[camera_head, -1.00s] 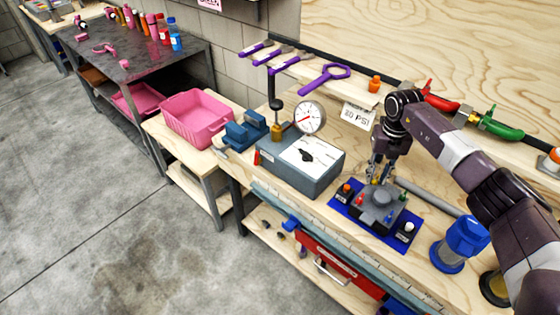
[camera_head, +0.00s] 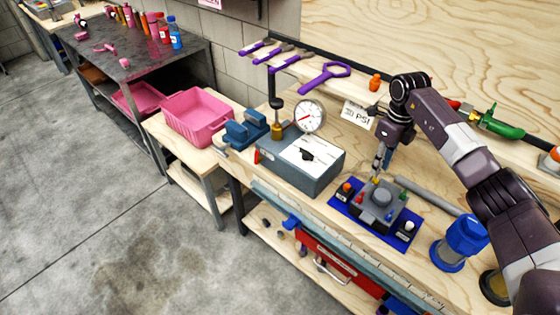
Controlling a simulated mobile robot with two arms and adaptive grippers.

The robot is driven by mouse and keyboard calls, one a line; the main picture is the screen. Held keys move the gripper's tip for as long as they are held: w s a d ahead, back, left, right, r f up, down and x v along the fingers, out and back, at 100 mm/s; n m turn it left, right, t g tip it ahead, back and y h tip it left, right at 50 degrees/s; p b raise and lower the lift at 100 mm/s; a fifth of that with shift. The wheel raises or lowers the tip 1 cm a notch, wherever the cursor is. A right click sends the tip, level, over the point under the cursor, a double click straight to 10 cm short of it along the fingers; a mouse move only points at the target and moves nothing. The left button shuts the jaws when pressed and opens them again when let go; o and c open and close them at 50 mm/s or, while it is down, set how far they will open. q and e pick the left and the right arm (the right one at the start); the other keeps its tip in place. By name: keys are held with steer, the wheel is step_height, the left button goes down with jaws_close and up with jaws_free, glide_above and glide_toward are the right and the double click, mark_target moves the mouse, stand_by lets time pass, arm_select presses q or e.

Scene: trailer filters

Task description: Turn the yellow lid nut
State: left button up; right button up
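The grey lidded housing (camera_head: 375,205) sits on a blue mat (camera_head: 343,212) on the wooden bench, with small coloured nuts around its lid. The yellow lid nut (camera_head: 376,181) is a tiny spot at the lid's far edge. A red nut (camera_head: 361,198) is at the left and a green one (camera_head: 403,196) at the right. My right gripper (camera_head: 380,170) points down just above the yellow nut, its fingers seen nearly edge-on. Whether they touch the nut or how far apart they are is too small to tell. My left gripper is not in view.
A grey box (camera_head: 315,180) with a dial gauge (camera_head: 310,117) stands left of the mat.

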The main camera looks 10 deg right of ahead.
step_height(320, 180, up, 4)
steer(key=shift+f+b, duration=0.25)
steer(key=shift+b, duration=0.2)
steer(key=w+a+f+y, duration=0.1)
steer(key=a, duration=0.4)
steer(key=a+f+t+y, duration=0.1)
steer(key=a+y, duration=0.1)
steer(key=a, duration=0.4)
steer(key=w+a+f+t+y, duration=0.1)
steer(key=a+y, duration=0.1)
steer(key=a, duration=0.3)
steer(key=shift+w+a+f+n, duration=0.15)
steer(key=shift+w+f+n, duration=0.1)
steer(key=shift+w+n, duration=0.1)
steer(key=a+r+m+t+y, duration=0.1)
steer(key=a+y, duration=0.2)
steer(key=a, duration=0.3)
steer(key=a+r+m+t+y, duration=0.1)
steer(key=a+r+t+y, duration=0.1)
steer(key=a, duration=0.5)
steer(key=shift+r+y, duration=0.3)
steer(key=shift+y, duration=0.1)
